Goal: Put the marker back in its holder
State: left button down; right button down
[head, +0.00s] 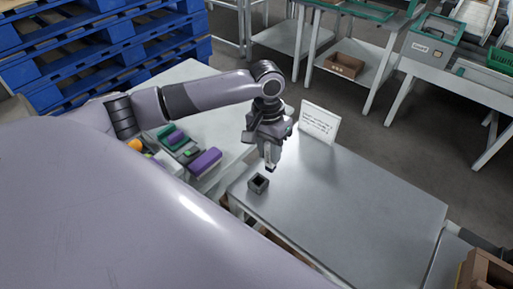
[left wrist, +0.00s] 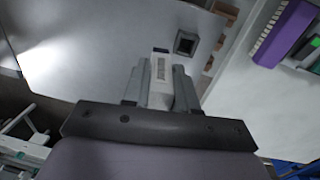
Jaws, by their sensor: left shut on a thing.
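The holder (head: 258,184) is a small dark square cup with an open top, standing on the grey metal table near its left corner. It also shows in the left wrist view (left wrist: 185,43), just beyond and right of the fingertips. My left gripper (head: 271,158) points down above the table, beside the holder on its far right side. In the left wrist view, its fingers (left wrist: 160,88) are shut on the marker (left wrist: 160,70), a pale piece with a dark end. My right gripper is not in view.
A white sign (head: 319,122) stands at the table's far edge, close behind my left gripper. The metal table (head: 350,210) is clear to the right. A purple block (head: 205,162) and other coloured items lie on the pale table at left. A cardboard box (head: 487,270) is at lower right.

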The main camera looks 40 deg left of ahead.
pick_arm(q)
jog(key=w+a+f+y+b, duration=0.1)
jog(key=a+f+b, duration=0.3)
jog(key=f, duration=0.6)
jog(key=shift+w+a+f+m+b, duration=0.2)
jog(key=shift+w+m+b, duration=0.1)
jog(key=shift+b, duration=0.4)
jog(key=shift+f+b, duration=0.3)
jog(key=shift+f, duration=1.5)
dwell(0.5)
jog(key=c, duration=0.8)
grip_release()
jog(key=c, duration=0.3)
